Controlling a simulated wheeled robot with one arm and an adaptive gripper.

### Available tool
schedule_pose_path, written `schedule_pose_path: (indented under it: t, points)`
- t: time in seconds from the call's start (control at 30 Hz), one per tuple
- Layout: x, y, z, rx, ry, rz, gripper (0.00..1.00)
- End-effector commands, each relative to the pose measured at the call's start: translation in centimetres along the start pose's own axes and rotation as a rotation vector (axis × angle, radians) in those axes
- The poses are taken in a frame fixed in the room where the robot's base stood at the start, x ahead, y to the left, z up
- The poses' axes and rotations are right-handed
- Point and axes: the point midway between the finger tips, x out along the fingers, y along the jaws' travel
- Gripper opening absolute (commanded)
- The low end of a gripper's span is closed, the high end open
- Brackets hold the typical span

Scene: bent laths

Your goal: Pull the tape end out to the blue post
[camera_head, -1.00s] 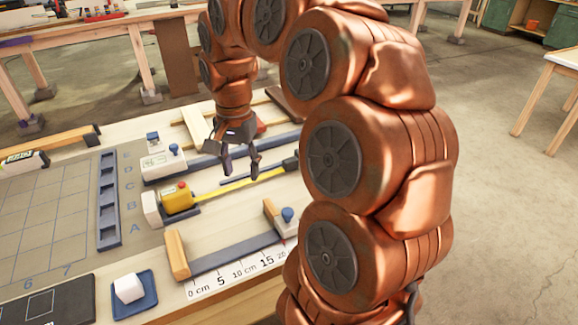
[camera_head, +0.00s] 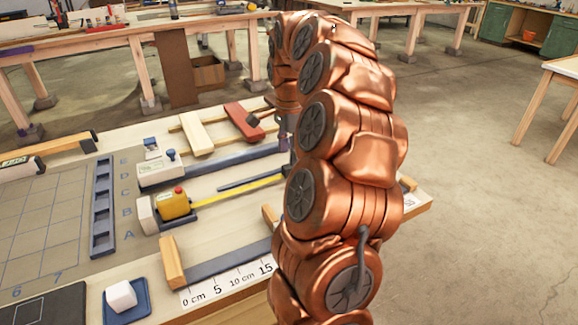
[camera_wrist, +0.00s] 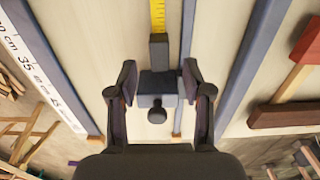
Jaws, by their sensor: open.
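The yellow tape measure (camera_head: 173,205) lies on the bench in the head view. Its yellow tape (camera_head: 240,188) runs right until my arm hides it. In the wrist view the tape (camera_wrist: 158,15) meets a dark end piece (camera_wrist: 159,48), at a dark blue-grey block (camera_wrist: 158,86) with a round dark knob (camera_wrist: 156,113). My gripper (camera_wrist: 158,76) is open, one finger on each side of this block; contact cannot be told. In the head view my arm hides the gripper and the tape's far end. I cannot make out a clearly blue post.
Long grey rails run beside the tape; one (camera_wrist: 252,65) is right in the wrist view. A ruler strip (camera_head: 230,285) follows the bench's front edge. A white block with blue knobs (camera_head: 160,170), pale wood (camera_head: 195,133) and a red block (camera_head: 243,121) lie behind.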

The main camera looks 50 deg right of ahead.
Motion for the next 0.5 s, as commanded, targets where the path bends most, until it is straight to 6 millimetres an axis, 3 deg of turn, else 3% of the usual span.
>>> schedule_pose_path:
  t: [0.3,0.5]
  points:
    - [4.3,0.2,0.1,-0.002,-0.003,0.007,0.50]
    - [5.2,0.1,0.0,-0.001,-0.001,0.001,0.50]
